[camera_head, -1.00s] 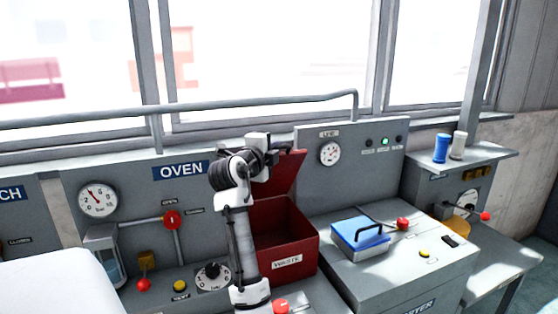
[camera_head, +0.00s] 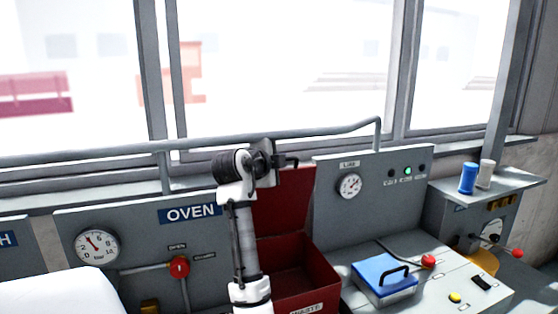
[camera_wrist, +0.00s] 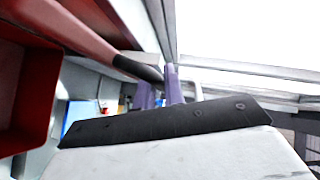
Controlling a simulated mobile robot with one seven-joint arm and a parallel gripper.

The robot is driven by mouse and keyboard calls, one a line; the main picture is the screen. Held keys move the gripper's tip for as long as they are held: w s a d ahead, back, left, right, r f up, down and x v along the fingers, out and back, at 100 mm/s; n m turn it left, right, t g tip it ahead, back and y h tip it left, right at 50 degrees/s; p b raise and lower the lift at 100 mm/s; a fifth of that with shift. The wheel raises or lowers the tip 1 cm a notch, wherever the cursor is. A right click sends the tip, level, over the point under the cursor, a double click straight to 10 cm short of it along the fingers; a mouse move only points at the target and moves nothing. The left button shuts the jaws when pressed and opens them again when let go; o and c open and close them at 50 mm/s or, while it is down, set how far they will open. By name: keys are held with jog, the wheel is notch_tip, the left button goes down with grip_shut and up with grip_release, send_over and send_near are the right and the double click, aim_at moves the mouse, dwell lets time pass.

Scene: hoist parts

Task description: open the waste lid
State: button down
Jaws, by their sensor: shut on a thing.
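The red waste bin (camera_head: 320,270) stands open right of my arm, its front label partly cut off by the frame's bottom. Its red lid (camera_head: 285,205) stands nearly upright at the back of the bin. My gripper (camera_head: 291,161) is at the lid's top edge, shut on its dark handle. In the wrist view the lid (camera_wrist: 75,25) runs in edge-on from the upper left, with the dark handle (camera_wrist: 138,67) reaching my purple fingers (camera_wrist: 160,92). The red bin interior (camera_wrist: 28,85) shows at the left. The exact grip on the handle is partly hidden.
A grey rail (camera_head: 270,138) runs behind the lid in front of the windows. The oven panel (camera_head: 130,235) is left. A panel with a gauge (camera_head: 349,186) is close right of the lid. A blue box (camera_head: 383,270) with a black handle sits on the right counter.

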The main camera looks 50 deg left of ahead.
dwell(0.4)
jog(key=c, duration=1.5)
grip_release()
jog(key=shift+f, duration=0.1)
jog(key=shift+s, duration=0.3)
jog(key=b+v, duration=0.5)
jog(key=v, duration=0.8)
jog(key=shift+d+r, duration=0.15)
jog(key=shift+r, duration=0.25)
jog(key=shift+s, duration=0.1)
